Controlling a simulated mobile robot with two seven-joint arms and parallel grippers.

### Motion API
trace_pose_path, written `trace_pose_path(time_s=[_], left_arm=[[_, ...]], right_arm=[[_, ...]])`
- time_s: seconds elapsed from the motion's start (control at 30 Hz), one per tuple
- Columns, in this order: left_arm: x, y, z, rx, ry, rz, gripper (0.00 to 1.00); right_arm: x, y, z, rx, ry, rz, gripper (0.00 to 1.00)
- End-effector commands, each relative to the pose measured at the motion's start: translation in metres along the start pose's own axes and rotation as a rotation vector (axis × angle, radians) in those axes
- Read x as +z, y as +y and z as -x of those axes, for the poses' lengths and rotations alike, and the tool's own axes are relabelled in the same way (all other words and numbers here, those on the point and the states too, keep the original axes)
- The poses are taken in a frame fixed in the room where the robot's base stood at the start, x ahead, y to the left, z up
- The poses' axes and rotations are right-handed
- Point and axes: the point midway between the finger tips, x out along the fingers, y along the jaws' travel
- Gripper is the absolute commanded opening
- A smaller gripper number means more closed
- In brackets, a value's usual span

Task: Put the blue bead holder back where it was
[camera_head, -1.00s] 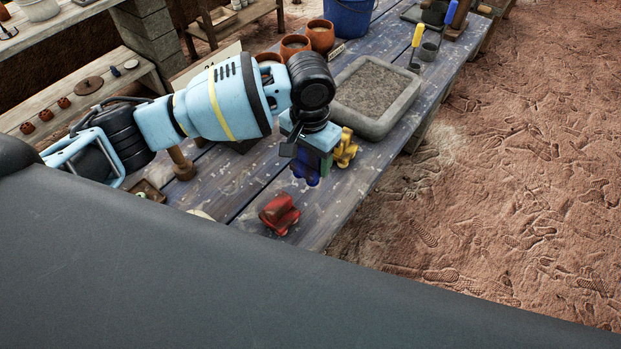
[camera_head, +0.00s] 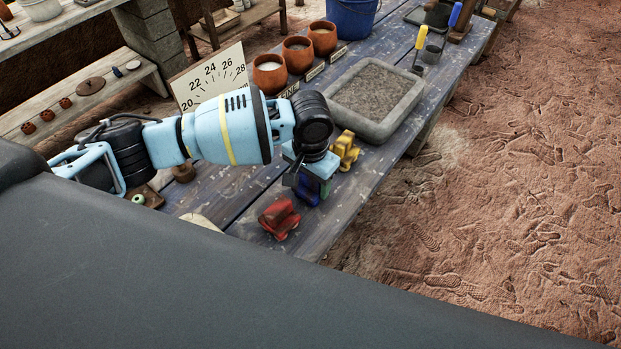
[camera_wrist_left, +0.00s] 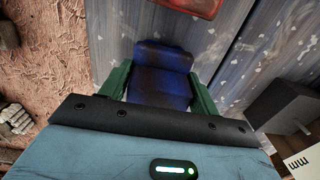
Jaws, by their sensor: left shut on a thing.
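The blue bead holder (camera_head: 306,190) is between the red and the yellow holder on the table. It also shows in the left wrist view (camera_wrist_left: 162,75), between two green fingers. My left gripper (camera_head: 312,184) points down and is shut on it. The holder is low over the boards; I cannot tell whether it touches them. The red holder (camera_head: 280,217) stands nearer the camera, and its edge shows in the left wrist view (camera_wrist_left: 195,5). The yellow holder (camera_head: 345,150) stands just behind my gripper. My right gripper is not in view.
The wooden table (camera_head: 352,200) has bare boards near its right edge. A stone tray (camera_head: 407,113) lies behind the yellow holder. Orange pots (camera_head: 270,75) and a number dial board (camera_head: 208,78) stand at the back. A small green-ringed piece (camera_head: 138,199) lies at left.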

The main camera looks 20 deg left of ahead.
Motion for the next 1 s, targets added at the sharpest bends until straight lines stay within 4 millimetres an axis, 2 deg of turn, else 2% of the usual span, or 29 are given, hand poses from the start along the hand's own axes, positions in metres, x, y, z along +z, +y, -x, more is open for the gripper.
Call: trace_pose_path(time_s=[0.1, 0.13, 0.3, 0.67, 0.77, 1.0], left_arm=[[0.000, 0.001, -0.002, 0.001, 0.000, 0.000, 0.37], [0.000, 0.001, -0.003, 0.001, 0.000, 0.000, 0.63], [0.000, 0.000, -0.003, 0.001, -0.001, 0.000, 0.83], [0.000, -0.001, 0.002, -0.001, 0.001, 0.000, 0.83], [-0.001, 0.000, 0.014, -0.001, 0.003, 0.000, 0.83], [-0.001, 0.000, 0.063, -0.001, 0.006, 0.000, 0.83]], right_arm=[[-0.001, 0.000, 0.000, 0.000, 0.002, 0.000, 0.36], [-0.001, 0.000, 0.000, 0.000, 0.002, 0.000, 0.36], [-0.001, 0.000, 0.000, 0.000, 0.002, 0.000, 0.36], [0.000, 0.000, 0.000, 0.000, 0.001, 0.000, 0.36], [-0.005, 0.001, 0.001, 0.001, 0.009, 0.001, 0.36], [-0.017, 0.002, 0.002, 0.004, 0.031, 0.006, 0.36]])
